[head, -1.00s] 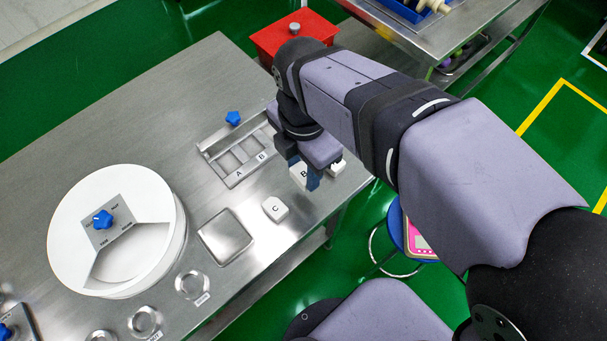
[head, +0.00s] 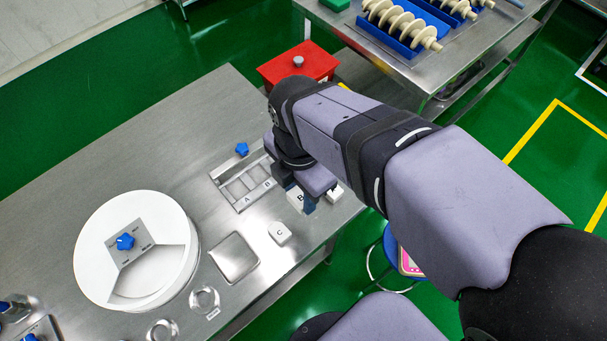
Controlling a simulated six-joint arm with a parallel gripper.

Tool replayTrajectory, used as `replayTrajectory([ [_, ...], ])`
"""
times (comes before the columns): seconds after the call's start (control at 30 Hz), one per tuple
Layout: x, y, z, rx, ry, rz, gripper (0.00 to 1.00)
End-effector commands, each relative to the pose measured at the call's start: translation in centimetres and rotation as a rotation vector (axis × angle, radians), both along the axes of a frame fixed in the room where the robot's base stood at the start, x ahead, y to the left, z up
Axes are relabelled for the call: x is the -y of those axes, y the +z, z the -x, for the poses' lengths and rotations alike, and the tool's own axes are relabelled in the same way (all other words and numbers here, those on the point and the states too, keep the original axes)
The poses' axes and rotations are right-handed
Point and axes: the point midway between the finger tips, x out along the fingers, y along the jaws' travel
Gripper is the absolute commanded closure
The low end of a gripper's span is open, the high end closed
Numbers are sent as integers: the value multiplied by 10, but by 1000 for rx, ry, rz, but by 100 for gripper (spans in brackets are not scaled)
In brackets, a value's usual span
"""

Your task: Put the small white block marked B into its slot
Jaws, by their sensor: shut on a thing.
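The small white block marked B (head: 293,196) is between the fingers of my gripper (head: 299,202), which is shut on it. The fingers and wrist cover part of the block. I cannot tell how high it is above the steel table. The metal slot holder (head: 214,178) lies to its left, with slots marked A and B along its front edge. The slot marked B (head: 257,173) looks empty, and my gripper is to its right. My wrist hides the holder's right end.
A white block marked C (head: 280,233) stands in front of the gripper. Another white block (head: 335,194) stands close on its right, near the table edge. A square recess (head: 234,257), a white round drum (head: 130,250), a blue knob (head: 242,150) and a red box (head: 298,64) are around.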

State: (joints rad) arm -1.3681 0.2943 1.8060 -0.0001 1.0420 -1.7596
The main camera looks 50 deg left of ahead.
Motion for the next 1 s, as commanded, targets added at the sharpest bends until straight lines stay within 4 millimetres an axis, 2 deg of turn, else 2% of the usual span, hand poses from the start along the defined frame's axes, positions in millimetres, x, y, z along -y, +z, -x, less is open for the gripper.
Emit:
replayTrajectory([
  [0.03, 1, 13, 3, -1, 6, 5, 86],
  [0.27, -8, 12, 11, -1, 32, 6, 86],
  [0.33, -17, 7, 13, -1, 37, 7, 86],
  [0.47, -48, -18, 9, 0, 33, 1, 86],
  [0.6, -72, -12, 5, 1, 27, -2, 86],
  [0.8, -90, -10, 2, 0, 19, 0, 86],
  [1.0, -95, -9, 1, 0, 14, 0, 86],
])
